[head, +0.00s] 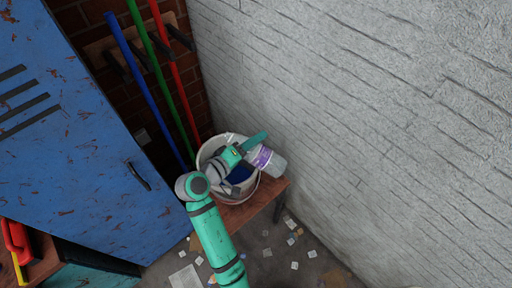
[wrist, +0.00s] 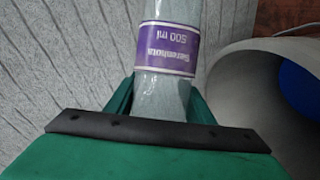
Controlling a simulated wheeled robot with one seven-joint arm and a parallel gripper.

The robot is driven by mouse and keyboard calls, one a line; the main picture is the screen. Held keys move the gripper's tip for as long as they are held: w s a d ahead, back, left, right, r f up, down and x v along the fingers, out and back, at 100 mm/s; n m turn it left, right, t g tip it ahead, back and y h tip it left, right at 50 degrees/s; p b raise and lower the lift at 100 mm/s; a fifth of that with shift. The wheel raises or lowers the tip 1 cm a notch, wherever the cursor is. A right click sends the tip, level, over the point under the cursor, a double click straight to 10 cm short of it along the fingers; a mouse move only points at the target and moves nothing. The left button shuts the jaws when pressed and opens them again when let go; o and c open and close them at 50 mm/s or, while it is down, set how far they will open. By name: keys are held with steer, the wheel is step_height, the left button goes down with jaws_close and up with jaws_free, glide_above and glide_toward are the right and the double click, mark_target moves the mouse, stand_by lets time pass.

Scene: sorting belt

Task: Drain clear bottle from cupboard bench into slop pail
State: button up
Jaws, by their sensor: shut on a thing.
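The clear bottle (head: 268,160) has a purple label and is held by my gripper (head: 249,148), tilted over to the right side of the slop pail. In the wrist view the bottle (wrist: 168,50) runs up from between the fingers of my gripper (wrist: 160,108), with the label text upside down. The slop pail (head: 203,157) is whitish and stands on a reddish-brown bench (head: 274,189). The pail also shows at the right of the wrist view (wrist: 240,85), with something blue inside. The bottle's far end is cut off in the wrist view. I cannot tell whether liquid is flowing.
A white brick wall (head: 360,110) rises close on the right of the pail. A blue locker (head: 75,130) stands at the left. Blue, green and red poles (head: 162,65) hang on a rack behind. Litter (head: 294,265) lies on the floor below the bench.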

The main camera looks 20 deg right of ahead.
steer(key=w+a+r+m+t+y, duration=0.4)
steer(key=w+a+m+y, duration=0.1)
steer(key=m, duration=0.3)
steer(key=shift+w+a+r+m, duration=0.3)
steer(key=shift+w+a, duration=0.45)
steer(key=shift+a, duration=0.05)
steer(key=shift+s, duration=0.1)
